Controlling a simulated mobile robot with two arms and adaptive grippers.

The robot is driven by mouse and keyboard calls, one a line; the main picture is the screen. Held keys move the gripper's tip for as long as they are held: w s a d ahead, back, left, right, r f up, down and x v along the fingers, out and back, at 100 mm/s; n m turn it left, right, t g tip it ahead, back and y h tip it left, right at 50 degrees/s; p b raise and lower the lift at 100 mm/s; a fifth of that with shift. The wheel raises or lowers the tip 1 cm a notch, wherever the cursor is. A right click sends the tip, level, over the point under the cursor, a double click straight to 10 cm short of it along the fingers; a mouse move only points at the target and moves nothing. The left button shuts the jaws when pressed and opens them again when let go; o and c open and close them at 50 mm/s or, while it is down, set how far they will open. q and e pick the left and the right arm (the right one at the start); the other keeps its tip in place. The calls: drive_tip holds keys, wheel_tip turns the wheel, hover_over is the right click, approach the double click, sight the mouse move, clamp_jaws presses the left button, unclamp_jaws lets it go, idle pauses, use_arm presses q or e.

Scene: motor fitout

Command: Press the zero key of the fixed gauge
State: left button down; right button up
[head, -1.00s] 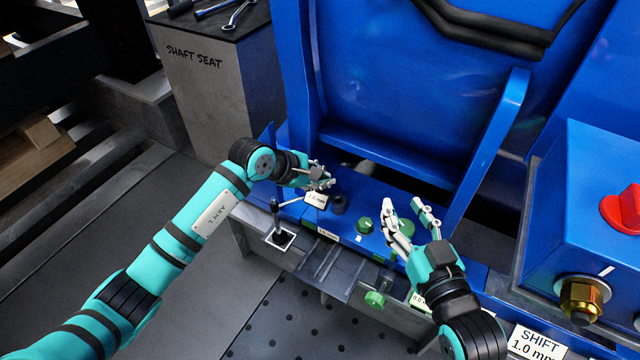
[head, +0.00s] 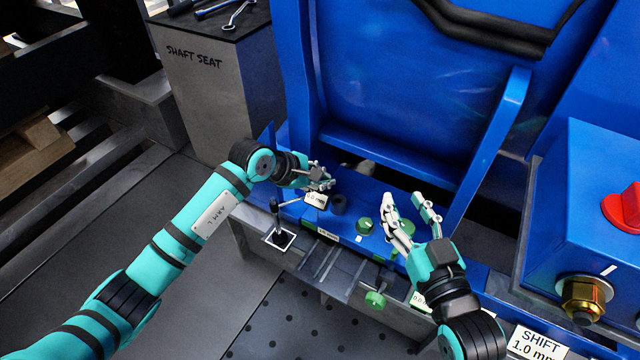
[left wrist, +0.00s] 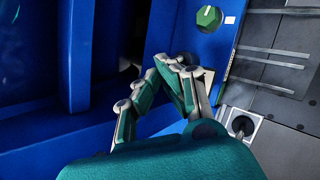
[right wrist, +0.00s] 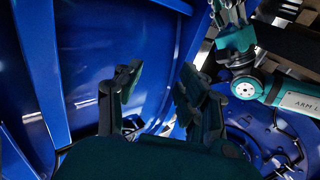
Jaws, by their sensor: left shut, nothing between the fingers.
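Another green knob (head: 375,299) is on the front. A blue box with a red knob (head: 625,209) stands at right.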

idle(0.4)
use_arm(q)
drive_tip(key=shift+r, duration=0.1)
drive_tip(key=shift+r+p, duration=0.55)
drive_tip(key=shift+r, duration=0.15)
use_arm(e)
drive_tip(key=shift+s+d+f+g+h, duration=0.2)
drive_tip(key=shift+f+g, duration=0.3)
drive_tip(key=shift+f, duration=0.3)
drive_tip(key=shift+s+d+f+g+h, duration=0.15)
drive_tip(key=shift+f+g, duration=0.35)
drive_tip(key=shift+f, duration=0.3)
drive_tip(key=shift+s+d+f+g+h, duration=0.1)
drive_tip(key=shift+s+d+f+g, duration=0.1)
drive_tip(key=shift+f+g, duration=0.45)
drive_tip(key=shift+f, duration=0.15)
use_arm(q)
drive_tip(key=shift+r, duration=0.1)
